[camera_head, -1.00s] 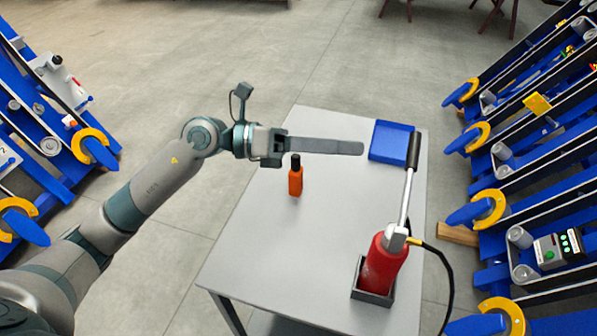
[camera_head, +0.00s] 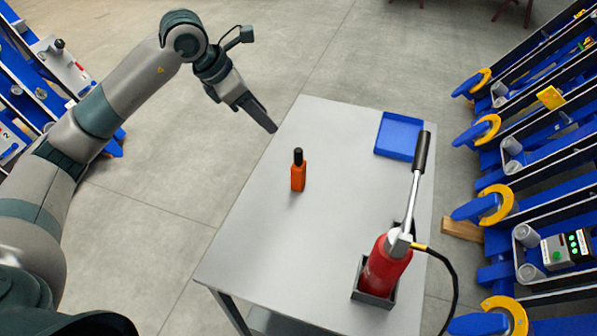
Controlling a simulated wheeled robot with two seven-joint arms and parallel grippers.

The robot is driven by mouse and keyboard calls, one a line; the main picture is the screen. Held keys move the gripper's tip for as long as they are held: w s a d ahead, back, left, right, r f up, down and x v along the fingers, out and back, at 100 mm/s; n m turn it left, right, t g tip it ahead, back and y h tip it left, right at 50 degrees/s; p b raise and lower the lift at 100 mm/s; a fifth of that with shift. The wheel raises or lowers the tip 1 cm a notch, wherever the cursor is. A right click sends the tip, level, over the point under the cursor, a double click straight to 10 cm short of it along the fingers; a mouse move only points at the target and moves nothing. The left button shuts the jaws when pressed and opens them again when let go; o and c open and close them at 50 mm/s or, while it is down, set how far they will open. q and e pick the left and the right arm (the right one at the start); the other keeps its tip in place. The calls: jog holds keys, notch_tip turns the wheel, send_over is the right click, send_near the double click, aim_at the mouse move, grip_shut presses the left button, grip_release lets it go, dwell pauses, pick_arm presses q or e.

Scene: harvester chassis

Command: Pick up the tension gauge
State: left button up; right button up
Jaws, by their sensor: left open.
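A small orange device with a black top (camera_head: 298,176), which looks like the tension gauge, stands upright on the grey table (camera_head: 255,235), left of its middle. My left gripper (camera_head: 270,126) is at the table's far left edge, up and to the left of the orange device and apart from it. Its fingers are seen nearly edge-on, pointing down and right. It is open and nothing shows between the fingers. My right gripper is out of view.
A blue tray (camera_head: 399,136) lies at the table's far right corner. A red pump (camera_head: 384,268) with a long lever and black hose stands in a dark holder at the near right. Blue machine frames (camera_head: 510,200) line the right side. The table around the orange device is clear.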

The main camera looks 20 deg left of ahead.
pick_arm(q)
jog(key=shift+f, duration=0.1)
jog(key=p, duration=0.5)
send_near(297, 150)
jog(key=x, duration=0.4)
jog(key=shift+w+f, duration=0.15)
jog(key=shift+f, duration=0.05)
jog(key=shift+w+d+f, duration=0.15)
jog(key=shift+f, duration=0.35)
jog(key=shift+w+d+f+p, duration=0.2)
jog(key=shift+d+f+p, duration=0.2)
jog(key=shift+f+p, duration=0.15)
jog(key=p+x, duration=0.1)
jog(key=x, duration=0.1)
jog(key=shift+w+d+f+p, duration=0.1)
jog(key=shift+d+f+p, duration=0.15)
jog(key=shift+f+p, duration=0.1)
jog(key=shift+w+d+f, duration=0.1)
jog(key=shift+w+f, duration=0.05)
jog(key=shift+f, duration=0.35)
